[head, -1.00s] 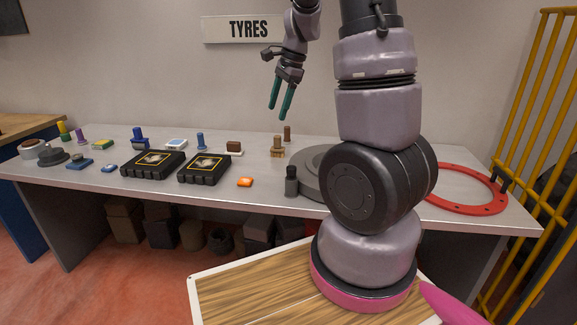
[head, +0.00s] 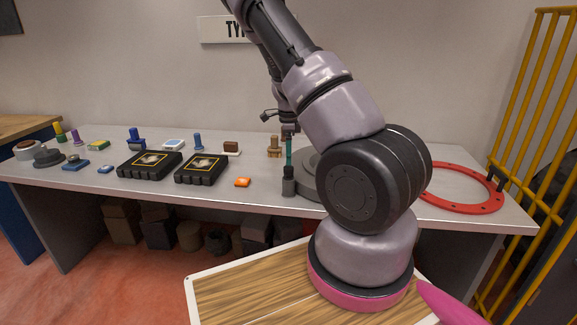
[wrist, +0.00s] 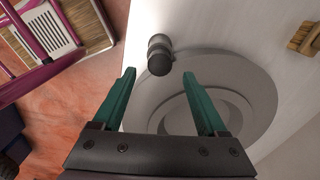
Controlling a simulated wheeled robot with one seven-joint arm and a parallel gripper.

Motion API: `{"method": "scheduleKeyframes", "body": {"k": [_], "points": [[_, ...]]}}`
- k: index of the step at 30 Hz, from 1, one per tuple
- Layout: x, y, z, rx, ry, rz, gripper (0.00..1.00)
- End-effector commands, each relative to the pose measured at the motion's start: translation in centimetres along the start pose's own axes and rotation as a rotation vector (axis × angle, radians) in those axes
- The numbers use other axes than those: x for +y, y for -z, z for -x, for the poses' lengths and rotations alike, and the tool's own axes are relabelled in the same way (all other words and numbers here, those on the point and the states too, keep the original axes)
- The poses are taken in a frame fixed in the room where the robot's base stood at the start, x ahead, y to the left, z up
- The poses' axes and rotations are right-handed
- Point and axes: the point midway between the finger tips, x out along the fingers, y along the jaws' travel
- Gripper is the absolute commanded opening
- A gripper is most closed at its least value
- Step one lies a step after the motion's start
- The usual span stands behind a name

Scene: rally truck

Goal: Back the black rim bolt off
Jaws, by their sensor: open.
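The black rim bolt (head: 289,184) stands upright at the front edge of the bench, beside the grey round rim (head: 308,187). In the wrist view the dark bolt (wrist: 160,56) shows at the rim's edge, just beyond the fingertips and centred between them. My gripper (head: 289,152) points down above the bolt, with its teal fingers close to the bolt's top. In the wrist view my gripper (wrist: 159,76) is open and empty. My arm hides much of the rim in the head view. I cannot tell whether the fingers touch the bolt.
Two black boxes (head: 201,169), an orange block (head: 242,182) and several small coloured parts lie to the left on the bench (head: 130,195). A brass-coloured part (head: 273,147) stands behind the rim. A red ring (head: 465,207) lies to the right, near a yellow cage (head: 520,110).

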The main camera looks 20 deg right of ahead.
Motion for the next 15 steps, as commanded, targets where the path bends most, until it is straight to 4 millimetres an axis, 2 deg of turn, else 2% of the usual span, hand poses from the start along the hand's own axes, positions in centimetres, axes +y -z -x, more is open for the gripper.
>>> {"method": "scheduleKeyframes", "body": {"k": [1, 6, 15], "points": [[0.1, 0.1, -1.1, 0.001, -0.003, -0.001, 0.75], [0.0, 0.0, -3.4, 0.0, -0.002, 0.0, 0.75], [0.0, 0.0, -4.6, -0.001, 0.0, 0.001, 0.75]]}}
